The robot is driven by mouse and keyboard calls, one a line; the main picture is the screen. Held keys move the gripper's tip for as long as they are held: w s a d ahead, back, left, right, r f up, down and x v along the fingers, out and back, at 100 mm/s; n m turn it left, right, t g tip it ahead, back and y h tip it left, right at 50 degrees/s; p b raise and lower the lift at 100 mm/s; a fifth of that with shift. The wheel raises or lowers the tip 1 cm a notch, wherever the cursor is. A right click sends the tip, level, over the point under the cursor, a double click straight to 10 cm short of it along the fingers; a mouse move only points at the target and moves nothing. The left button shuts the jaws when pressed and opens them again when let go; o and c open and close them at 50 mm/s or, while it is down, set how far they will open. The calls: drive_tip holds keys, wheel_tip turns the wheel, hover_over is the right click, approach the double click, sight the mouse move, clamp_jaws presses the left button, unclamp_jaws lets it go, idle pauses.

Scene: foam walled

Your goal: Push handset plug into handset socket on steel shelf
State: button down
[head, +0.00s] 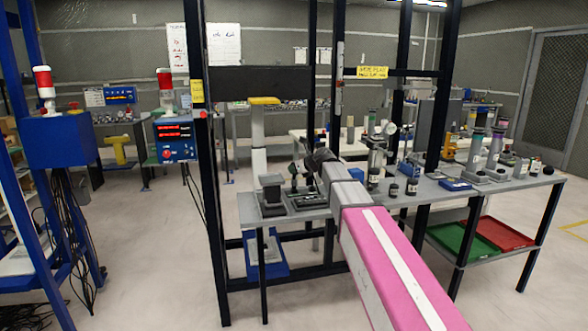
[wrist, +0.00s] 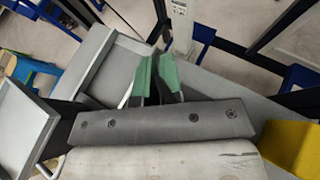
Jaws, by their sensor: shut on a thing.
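My gripper (head: 300,168) is over the left end of the steel shelf (head: 345,205), seen from behind and partly hidden by my wrist. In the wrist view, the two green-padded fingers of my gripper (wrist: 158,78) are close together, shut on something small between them. I take it to be the handset plug, but it is almost wholly hidden. Dark fittings (head: 305,201) stand on the shelf just below my gripper, with a dark block (head: 271,190) to their left. The handset socket may be among them; I cannot tell which part it is, nor whether the plug touches it.
Black upright posts (head: 208,190) frame the shelf on the left. A gauge stand (head: 376,155) and small dark cylinders are close right of my arm. Green (head: 462,243) and red (head: 497,233) trays lie on the lower level. Open floor is at front left.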

drive_tip(key=shift+f, duration=0.4)
drive_tip(key=c, duration=1.2)
unclamp_jaws()
drive_tip(key=v, duration=1.1)
